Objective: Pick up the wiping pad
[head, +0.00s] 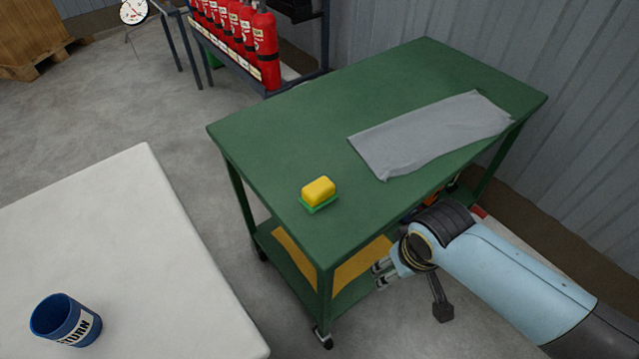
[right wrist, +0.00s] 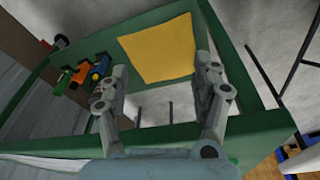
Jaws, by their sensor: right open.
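The wiping pad (head: 318,191), a small yellow block with a green underside, lies on the green top of the cart (head: 270,135), near its front edge. It does not show in the right wrist view. My right gripper (head: 381,273) is at the near right side of the cart, apart from the pad, and appears lower than the top. In the right wrist view its two fingers (right wrist: 160,66) are spread with nothing between them, facing the cart's lower shelf. My left gripper is not in view.
A grey cloth (head: 430,133) lies on the cart top behind the pad. A yellow sheet (right wrist: 158,50) lies on the lower shelf. Red extinguishers (head: 240,35) stand at the back. The top around the pad is clear.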

